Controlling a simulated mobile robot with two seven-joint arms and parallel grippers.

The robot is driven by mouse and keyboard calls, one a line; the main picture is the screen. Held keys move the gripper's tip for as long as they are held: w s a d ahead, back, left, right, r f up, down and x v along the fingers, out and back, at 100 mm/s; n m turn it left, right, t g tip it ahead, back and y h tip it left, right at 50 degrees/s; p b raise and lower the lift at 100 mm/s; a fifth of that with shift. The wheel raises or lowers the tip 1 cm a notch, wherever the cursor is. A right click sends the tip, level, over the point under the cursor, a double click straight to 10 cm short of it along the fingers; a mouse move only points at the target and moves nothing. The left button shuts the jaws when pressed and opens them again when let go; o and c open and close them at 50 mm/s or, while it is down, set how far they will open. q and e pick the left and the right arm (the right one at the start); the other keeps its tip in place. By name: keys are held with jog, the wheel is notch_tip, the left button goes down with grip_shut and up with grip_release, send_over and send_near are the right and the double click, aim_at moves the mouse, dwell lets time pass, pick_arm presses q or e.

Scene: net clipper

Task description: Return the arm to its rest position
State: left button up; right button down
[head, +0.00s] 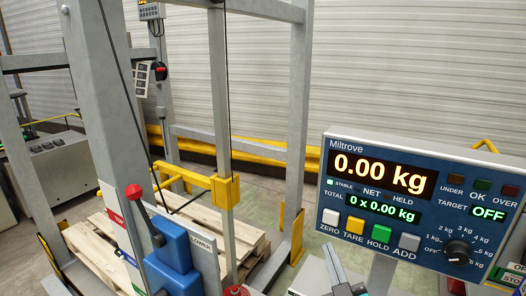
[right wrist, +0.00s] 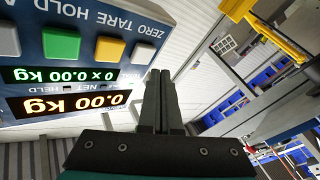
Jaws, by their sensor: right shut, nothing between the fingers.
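My right gripper (head: 338,268) is at the bottom of the head view, below the Miltrove scale display (head: 345,143). In the right wrist view the fingers of my right gripper (right wrist: 160,78) are together with nothing between them. They are close to the display panel (right wrist: 135,45), which appears upside down there. I cannot tell whether they touch it. The display reads 0.00 kg, total 0 x 0.00 kg, and target OFF. My left gripper is not in view.
A blue lever unit with a red knob (head: 135,192) stands left of my right gripper. A grey frame (head: 295,130) with a yellow bracket (head: 225,190) rises behind, over wooden pallets (head: 100,240). Grey corrugated wall (head: 400,70) closes the back.

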jog(key=s+d+f+m+g+h, duration=0.3)
jog(key=s+d+f+m+g, duration=0.1)
jog(key=s+f+g, duration=0.6)
jog(key=s+a+f+g+y, duration=0.1)
jog(key=s+a+f+g, duration=0.15)
jog(key=s, duration=0.55)
jog(key=s+a+f+g+y, duration=0.15)
jog(key=s+g, duration=0.25)
jog(key=s, duration=0.5)
notch_tip(320, 180, down, 29)
jog(key=s+n+g+b, duration=0.1)
jog(key=b, duration=0.6)
jog(key=s+d+f+b, duration=0.1)
jog(key=s+f+b, duration=0.3)
jog(key=s+f, duration=0.4)
jog(key=s+d+f+g+b, duration=0.1)
jog(key=s+f+b, duration=0.3)
jog(key=s+f, duration=0.4)
notch_tip(320, 180, down, 7)
jog(key=shift+d+r, duration=0.1)
jog(key=shift+d, duration=0.1)
jog(key=shift+g+h, duration=0.25)
